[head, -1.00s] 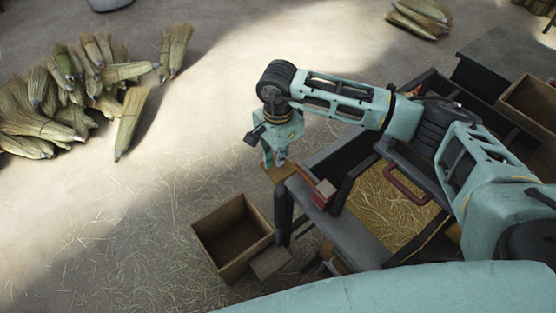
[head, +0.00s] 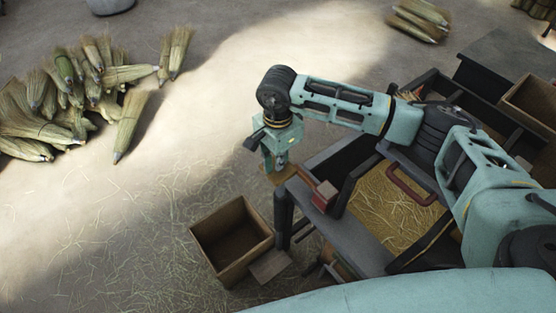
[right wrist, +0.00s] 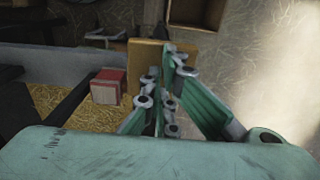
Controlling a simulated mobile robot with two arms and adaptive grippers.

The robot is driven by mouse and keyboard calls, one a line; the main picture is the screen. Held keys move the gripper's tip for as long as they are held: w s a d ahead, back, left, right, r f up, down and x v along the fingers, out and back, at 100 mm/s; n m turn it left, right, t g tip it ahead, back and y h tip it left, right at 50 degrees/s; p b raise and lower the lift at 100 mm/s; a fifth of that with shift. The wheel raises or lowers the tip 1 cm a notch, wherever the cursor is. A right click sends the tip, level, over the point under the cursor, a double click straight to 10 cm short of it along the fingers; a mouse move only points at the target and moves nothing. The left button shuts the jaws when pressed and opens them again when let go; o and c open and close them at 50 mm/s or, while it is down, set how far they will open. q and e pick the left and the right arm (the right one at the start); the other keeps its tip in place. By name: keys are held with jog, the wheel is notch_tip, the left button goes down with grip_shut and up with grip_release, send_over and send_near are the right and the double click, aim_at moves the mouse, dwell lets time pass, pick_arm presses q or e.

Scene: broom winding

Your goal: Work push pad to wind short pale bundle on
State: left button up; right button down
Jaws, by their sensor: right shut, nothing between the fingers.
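A flat tan pad (head: 284,175) sticks out at the near left end of the dark workbench (head: 362,240). I take it for the push pad. My right gripper (head: 274,170) points down at it with its fingers shut and empty. In the right wrist view the fingertips (right wrist: 176,54) are in front of the tan pad (right wrist: 148,58); I cannot tell whether they touch it. A red block (head: 324,194) sits on the bench beside the pad. Several pale broom bundles (head: 128,122) lie on the floor at left; I cannot tell which is the short one. My left gripper is out of view.
An open wooden box (head: 232,238) stands on the floor left of the bench. A straw-filled tray (head: 392,212) with a red handle (head: 410,186) is in the bench. More bundles (head: 418,18) lie at the back right.

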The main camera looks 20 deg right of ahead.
notch_tip(320, 180, down, 8)
jog(key=b, duration=0.7)
jog(key=shift+s, duration=0.15)
dwell(1.0)
jog(key=shift+r+p, duration=0.35)
jog(key=shift+r, duration=0.15)
notch_tip(320, 180, up, 9)
jog(key=p, duration=0.4)
dwell(0.6)
